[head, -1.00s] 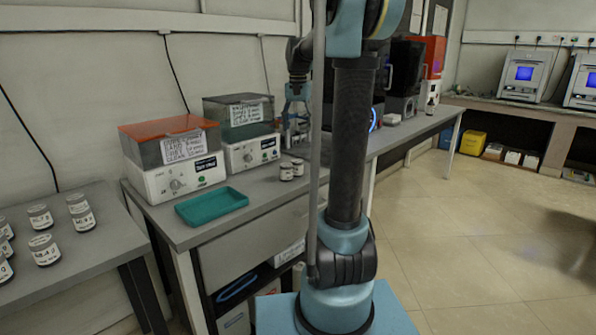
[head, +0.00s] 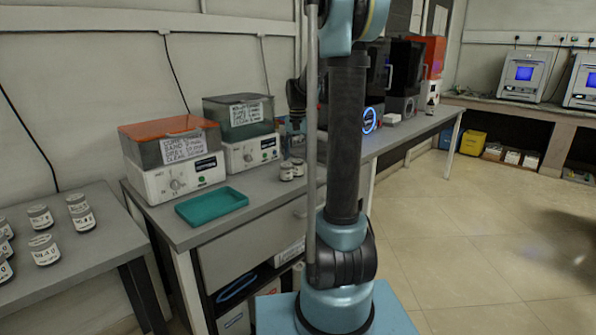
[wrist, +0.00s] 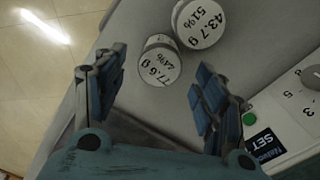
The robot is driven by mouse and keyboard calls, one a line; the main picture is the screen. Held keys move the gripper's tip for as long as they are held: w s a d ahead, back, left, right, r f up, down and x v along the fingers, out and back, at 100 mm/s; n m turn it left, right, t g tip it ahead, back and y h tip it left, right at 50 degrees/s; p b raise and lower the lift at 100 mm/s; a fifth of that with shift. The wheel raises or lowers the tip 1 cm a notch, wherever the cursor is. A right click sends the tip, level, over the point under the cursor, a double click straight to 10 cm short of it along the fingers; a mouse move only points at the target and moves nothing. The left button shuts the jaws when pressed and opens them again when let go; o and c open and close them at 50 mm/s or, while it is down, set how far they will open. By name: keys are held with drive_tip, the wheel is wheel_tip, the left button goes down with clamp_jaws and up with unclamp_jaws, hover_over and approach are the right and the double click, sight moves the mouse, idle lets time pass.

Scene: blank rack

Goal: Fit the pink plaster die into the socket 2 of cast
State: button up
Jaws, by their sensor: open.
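No pink plaster die and no cast with sockets can be made out in either view. My gripper (wrist: 160,82) is open and empty in the wrist view, its blue-padded fingers spread apart. Beyond the fingertips, a white-lidded jar marked 77.6 g (wrist: 158,62) shows in the gap. A second jar marked 43.7 g (wrist: 198,22) stands beside it. In the head view the same pair of jars (head: 287,172) stands on the grey bench, and my gripper is mostly hidden behind my arm above them.
A teal tray (head: 212,205) lies empty-looking on the bench (head: 262,200). Behind it stand an orange-lidded machine (head: 172,160) and a dark-lidded machine (head: 240,132). Several jars (head: 43,248) stand on the left table. Open floor (head: 470,230) lies to the right.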

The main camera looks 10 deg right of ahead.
sight(297, 160)
drive_tip(key=shift+f, duration=2.65)
drive_tip(key=c, duration=1.2)
